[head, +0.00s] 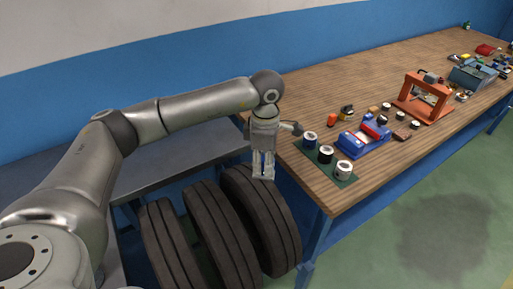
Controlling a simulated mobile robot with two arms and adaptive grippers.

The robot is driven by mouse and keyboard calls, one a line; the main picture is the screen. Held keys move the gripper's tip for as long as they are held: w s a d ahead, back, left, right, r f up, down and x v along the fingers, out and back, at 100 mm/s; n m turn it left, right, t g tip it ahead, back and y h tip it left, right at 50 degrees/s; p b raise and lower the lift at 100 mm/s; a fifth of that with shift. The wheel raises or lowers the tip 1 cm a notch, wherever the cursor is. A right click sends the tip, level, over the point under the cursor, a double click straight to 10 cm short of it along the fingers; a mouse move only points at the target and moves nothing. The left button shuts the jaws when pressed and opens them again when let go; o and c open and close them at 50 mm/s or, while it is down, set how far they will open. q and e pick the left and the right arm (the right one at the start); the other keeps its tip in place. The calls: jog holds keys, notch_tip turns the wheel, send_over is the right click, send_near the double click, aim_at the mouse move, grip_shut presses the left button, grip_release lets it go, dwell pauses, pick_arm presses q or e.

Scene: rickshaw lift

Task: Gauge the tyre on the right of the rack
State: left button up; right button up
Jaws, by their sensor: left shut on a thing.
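Three dark tyres stand upright side by side below a grey shelf, left of the wooden bench. The right tyre (268,225) is nearest the bench; the middle tyre (217,235) and left tyre (168,245) are beside it. My left gripper (263,176) points down at the upper part of the right tyre, its fingertips overlapping the tread in the picture. I cannot tell whether they touch. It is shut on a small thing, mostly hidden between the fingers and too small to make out. My right gripper is not in view.
The wooden bench (345,85) has its near corner just right of the tyres. On it are a green mat (326,173) with three small cans, a blue-and-red device (365,138), an orange frame (428,98) and a blue toolbox (472,77). The grey shelf (180,155) is behind the tyres.

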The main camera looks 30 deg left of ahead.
pick_arm(q)
jog(key=n, duration=0.1)
jog(key=w+a+n+p, duration=0.1)
jog(key=n, duration=0.1)
jog(key=shift+a+r+n, duration=0.15)
jog(key=shift+a+n, duration=0.05)
jog(key=shift+n, duration=0.1)
jog(key=shift+w+a+f+n+b, duration=0.25)
jog(key=shift+f+n, duration=0.5)
jog(key=shift+f, duration=0.4)
jog(key=shift+w+a+f+n+b, duration=0.15)
jog(key=shift+a+f+n, duration=0.25)
jog(key=shift+f+n, duration=0.6)
jog(key=shift+w+a+f+n+b, duration=0.1)
jog(key=shift+a+f+n+b, duration=0.35)
jog(key=shift+f, duration=0.9)
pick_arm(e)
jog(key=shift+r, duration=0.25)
pick_arm(q)
jog(key=shift+s+d, duration=0.1)
jog(key=shift+d, duration=0.05)
jog(key=shift+f, duration=0.1)
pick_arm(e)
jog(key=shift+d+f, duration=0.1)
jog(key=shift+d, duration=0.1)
pick_arm(q)
jog(key=shift+f, duration=0.45)
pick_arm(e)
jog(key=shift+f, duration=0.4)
